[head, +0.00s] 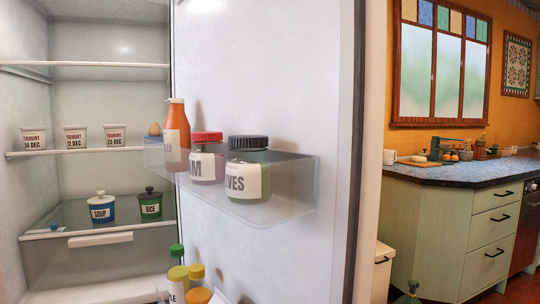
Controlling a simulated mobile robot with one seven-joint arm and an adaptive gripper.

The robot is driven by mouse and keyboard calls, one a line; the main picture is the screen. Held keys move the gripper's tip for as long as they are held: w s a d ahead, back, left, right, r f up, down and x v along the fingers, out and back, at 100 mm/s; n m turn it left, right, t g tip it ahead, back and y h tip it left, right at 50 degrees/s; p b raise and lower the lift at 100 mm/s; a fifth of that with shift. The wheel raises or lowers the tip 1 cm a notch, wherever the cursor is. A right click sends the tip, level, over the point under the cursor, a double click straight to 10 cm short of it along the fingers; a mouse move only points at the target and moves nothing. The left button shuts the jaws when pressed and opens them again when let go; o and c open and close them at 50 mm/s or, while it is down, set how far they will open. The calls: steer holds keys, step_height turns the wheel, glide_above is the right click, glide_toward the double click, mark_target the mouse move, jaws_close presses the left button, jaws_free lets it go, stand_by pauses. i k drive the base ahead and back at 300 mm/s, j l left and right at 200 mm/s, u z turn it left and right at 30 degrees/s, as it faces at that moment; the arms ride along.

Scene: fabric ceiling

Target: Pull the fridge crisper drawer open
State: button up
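The fridge stands open on the left of the head view. The crisper drawer (55,266) is a clear, greyish box low in the fridge, under a glass shelf (75,217). Its white bar handle (100,240) sits at the top of its front, just below the shelf's white front edge. The drawer looks pushed in under the shelf. I cannot make out what is inside it. My gripper is not in this view.
A blue soup pot (101,208) and green rice pot (150,204) stand on the shelf above the drawer. The open fridge door (275,80) is right, its clear bin (290,200) holding jars. Capped bottles (178,274) stand lower, right of the drawer.

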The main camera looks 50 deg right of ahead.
mark_target(110, 238)
steer(key=k+l, duration=0.1)
steer(key=l, duration=0.3)
steer(key=k+l, duration=0.1)
steer(key=l, duration=0.3)
steer(key=k+l, duration=0.1)
steer(key=l, duration=0.25)
steer(key=k+l+u, duration=0.1)
steer(key=l, duration=0.3)
steer(key=k+l, duration=0.15)
steer(key=l, duration=0.25)
steer(key=k+l, duration=0.1)
steer(key=l, duration=0.3)
steer(key=i+j, duration=0.1)
steer(key=j, duration=0.15)
steer(key=i+j, duration=0.1)
steer(key=j, duration=0.2)
steer(key=i+j+z, duration=0.2)
steer(key=i+j, duration=0.15)
steer(key=j, duration=0.3)
steer(key=i+j+z, duration=0.1)
steer(key=i+j, duration=0.25)
steer(key=j, duration=0.3)
steer(key=z, duration=0.05)
